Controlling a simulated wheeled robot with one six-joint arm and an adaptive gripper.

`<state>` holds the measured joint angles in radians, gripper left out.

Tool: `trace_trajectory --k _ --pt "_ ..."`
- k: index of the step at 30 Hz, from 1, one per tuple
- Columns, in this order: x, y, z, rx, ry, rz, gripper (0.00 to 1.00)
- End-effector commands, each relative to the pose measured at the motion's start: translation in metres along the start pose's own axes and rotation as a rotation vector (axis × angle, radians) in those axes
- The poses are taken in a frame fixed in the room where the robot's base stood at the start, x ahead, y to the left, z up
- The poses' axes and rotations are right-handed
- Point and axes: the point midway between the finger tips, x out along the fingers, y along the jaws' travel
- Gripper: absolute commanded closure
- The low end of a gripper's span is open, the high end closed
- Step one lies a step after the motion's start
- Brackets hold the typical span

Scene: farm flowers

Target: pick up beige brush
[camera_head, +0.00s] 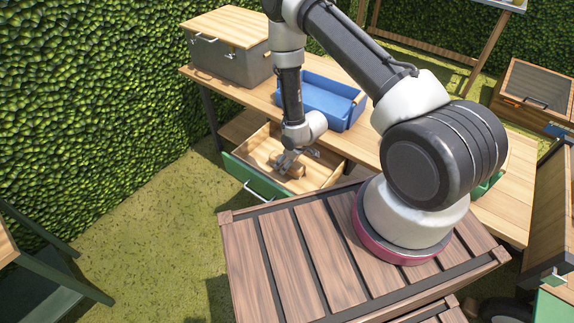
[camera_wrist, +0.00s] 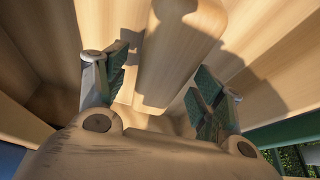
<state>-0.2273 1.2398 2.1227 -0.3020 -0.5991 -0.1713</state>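The beige brush (camera_head: 296,170) lies in the open wooden drawer (camera_head: 325,176) under the table, partly hidden by my gripper in the head view. My gripper (camera_head: 288,160) reaches down into the drawer right over the brush. In the wrist view, the two green-padded fingers of my gripper (camera_wrist: 163,88) are spread apart. A long beige piece, apparently the brush (camera_wrist: 175,50), extends between and beyond them. I see no clear contact between fingers and brush. The brush's bristles cannot be made out.
The drawer has a green front (camera_head: 250,180) with a metal handle. A blue tray (camera_head: 318,108) and a grey box with a wooden lid (camera_head: 225,62) stand on the wooden table (camera_head: 268,92) above. The drawer walls are close around my gripper. Open grass (camera_head: 165,230) lies at left.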

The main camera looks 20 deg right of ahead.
Motion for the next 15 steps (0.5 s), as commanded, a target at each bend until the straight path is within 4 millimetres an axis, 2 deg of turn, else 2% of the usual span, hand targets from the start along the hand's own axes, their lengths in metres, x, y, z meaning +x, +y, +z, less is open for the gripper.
trace_trajectory --k 1,8,15 --pt "-0.0001 0.0000 0.0001 0.000 0.000 0.000 0.41" --pt "-0.0002 0.0001 0.0001 0.000 0.000 0.000 0.83" --pt "-0.0004 0.0001 -0.0001 0.000 0.000 0.000 0.84"
